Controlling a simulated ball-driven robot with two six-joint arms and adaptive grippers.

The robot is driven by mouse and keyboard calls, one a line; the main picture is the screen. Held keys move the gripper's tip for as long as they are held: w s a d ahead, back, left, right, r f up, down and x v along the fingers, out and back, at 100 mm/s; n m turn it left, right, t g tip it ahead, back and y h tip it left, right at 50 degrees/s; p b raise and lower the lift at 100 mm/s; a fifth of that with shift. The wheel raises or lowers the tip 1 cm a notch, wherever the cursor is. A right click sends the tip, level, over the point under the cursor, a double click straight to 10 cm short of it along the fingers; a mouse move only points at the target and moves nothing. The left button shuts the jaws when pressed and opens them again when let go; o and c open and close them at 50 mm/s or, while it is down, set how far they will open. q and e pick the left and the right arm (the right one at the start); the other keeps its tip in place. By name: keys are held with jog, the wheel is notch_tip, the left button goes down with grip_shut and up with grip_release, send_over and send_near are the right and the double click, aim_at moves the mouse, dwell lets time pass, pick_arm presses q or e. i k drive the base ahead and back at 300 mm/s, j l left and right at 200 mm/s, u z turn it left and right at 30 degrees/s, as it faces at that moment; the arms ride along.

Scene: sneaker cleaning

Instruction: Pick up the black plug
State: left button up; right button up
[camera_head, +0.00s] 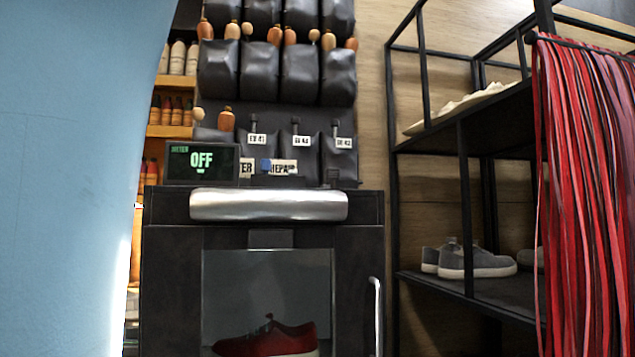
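I cannot pick out a black plug with certainty. A small dark item (333,178) stands at the right on top of the black cabinet (172,275), against dark bags, and its shape is too small to tell. A black display box (202,163) reading "OFF" in green stands at the left on the same cabinet top. Neither of my grippers is in view.
A silver roll-shaped bar (268,205) runs along the cabinet's upper front. A red sneaker (268,340) sits behind its window. A black rack (468,200) with grey sneakers (475,261) and hanging red strips (585,190) stands right. A pale blue surface (65,170) blocks the left.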

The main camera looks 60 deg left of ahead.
aim_at(331, 173)
jog(key=u, duration=1.75)
